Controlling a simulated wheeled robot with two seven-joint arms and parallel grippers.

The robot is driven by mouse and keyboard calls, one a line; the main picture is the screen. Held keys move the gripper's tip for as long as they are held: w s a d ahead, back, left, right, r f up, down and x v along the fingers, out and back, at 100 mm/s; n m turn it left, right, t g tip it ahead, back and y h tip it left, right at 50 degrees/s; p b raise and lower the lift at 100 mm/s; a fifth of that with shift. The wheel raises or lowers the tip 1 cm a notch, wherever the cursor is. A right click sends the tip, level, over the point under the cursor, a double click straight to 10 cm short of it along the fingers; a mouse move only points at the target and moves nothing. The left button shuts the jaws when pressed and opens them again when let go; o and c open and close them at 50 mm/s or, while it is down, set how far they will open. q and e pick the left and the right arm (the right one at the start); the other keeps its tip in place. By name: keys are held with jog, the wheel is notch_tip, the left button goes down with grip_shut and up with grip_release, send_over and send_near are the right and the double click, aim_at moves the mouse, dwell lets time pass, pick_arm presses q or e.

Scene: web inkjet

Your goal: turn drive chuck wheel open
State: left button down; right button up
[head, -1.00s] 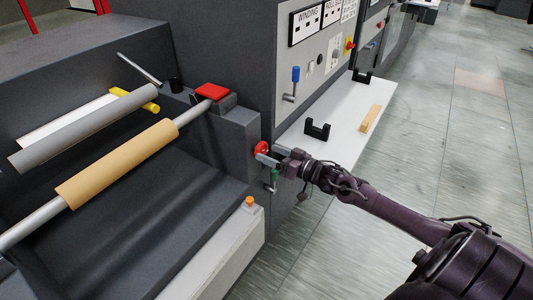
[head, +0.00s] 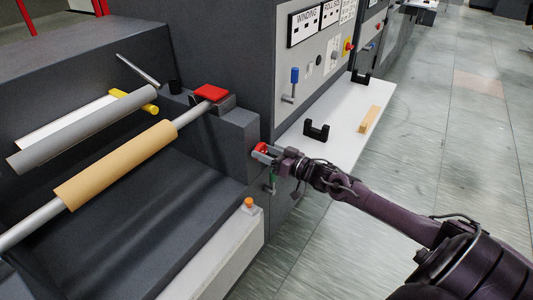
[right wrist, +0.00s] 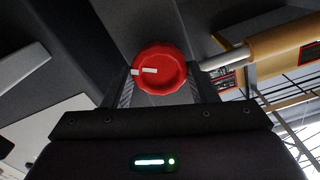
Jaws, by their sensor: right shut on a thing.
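The drive chuck wheel is a red round knob (head: 261,148) on the side of the dark machine housing, below the red-topped block. In the right wrist view the red knob (right wrist: 161,70) fills the space between the fingers, with a white mark on its face pointing left. My right gripper (head: 266,154) reaches it from the right and is shut on its rim. It also shows in the right wrist view (right wrist: 160,88), one finger on each side of the knob. My left gripper is not in view.
A tan roll (head: 118,163) on a shaft lies left of the housing. A white shelf (head: 340,125) holds black cradles and a wooden block (head: 370,118). The floor at right is clear.

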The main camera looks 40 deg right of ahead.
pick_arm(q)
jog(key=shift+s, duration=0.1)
pick_arm(e)
jog(key=shift+n, duration=0.3)
jog(key=n, duration=0.2)
jog(key=shift+n, duration=0.4)
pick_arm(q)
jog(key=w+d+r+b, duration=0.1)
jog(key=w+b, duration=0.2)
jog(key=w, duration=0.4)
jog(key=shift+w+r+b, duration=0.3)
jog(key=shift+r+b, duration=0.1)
pick_arm(e)
jog(key=n, duration=2)
jog(key=shift+s+a+f+n, duration=0.1)
jog(key=shift+a+f+n, duration=0.1)
jog(key=shift+f+n, duration=0.1)
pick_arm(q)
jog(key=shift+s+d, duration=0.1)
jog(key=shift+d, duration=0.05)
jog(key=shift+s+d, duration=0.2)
